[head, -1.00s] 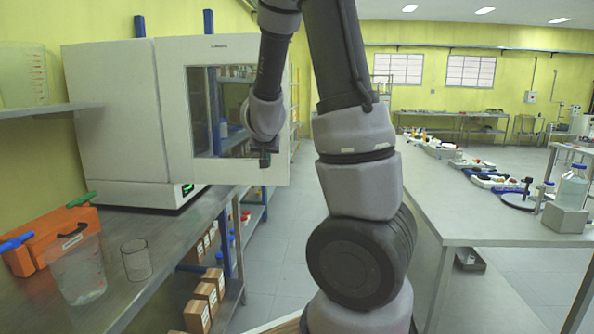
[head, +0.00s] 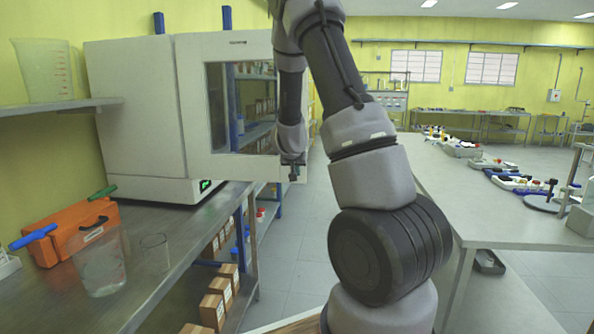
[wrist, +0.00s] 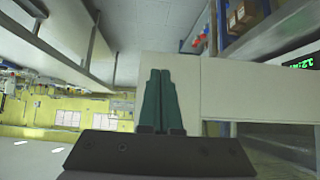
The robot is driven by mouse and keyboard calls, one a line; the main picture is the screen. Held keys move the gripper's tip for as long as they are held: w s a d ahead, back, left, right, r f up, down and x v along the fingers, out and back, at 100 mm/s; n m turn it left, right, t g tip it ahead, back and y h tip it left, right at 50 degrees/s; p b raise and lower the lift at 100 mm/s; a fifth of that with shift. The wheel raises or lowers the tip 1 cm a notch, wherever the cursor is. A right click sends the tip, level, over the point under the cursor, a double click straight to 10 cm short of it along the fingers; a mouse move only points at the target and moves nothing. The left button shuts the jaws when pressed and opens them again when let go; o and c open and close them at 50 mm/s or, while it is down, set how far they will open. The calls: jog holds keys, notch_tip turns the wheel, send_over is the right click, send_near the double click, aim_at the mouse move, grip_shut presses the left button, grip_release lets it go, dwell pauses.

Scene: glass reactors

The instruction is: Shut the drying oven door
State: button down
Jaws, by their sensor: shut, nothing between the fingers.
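The drying oven (head: 140,115) is a white box on the steel bench at the left. Its door (head: 195,110) stands open, swung out to the right, with a dark-framed window through which shelving shows. My gripper (head: 293,175) is at the door's outer right edge, on the camera's side, and my arm covers part of that edge. In the wrist view, my gripper's teal fingers (wrist: 160,75) are together and empty in front of a pale panel (wrist: 210,85), probably the door. I cannot tell whether they touch it. The oven's green display (wrist: 300,63) shows at the right there.
On the left bench (head: 180,235) are an orange case (head: 65,235), a clear beaker (head: 100,262) and a smaller glass (head: 154,255). Cardboard boxes (head: 212,310) sit below. A grey table (head: 470,205) with lab items is at the right. Floor (head: 300,245) between is clear.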

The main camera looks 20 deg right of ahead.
jog(key=shift+w+d, duration=0.35)
jog(key=shift+w, duration=0.2)
jog(key=shift+w+d, duration=0.3)
jog(key=shift+w, duration=0.2)
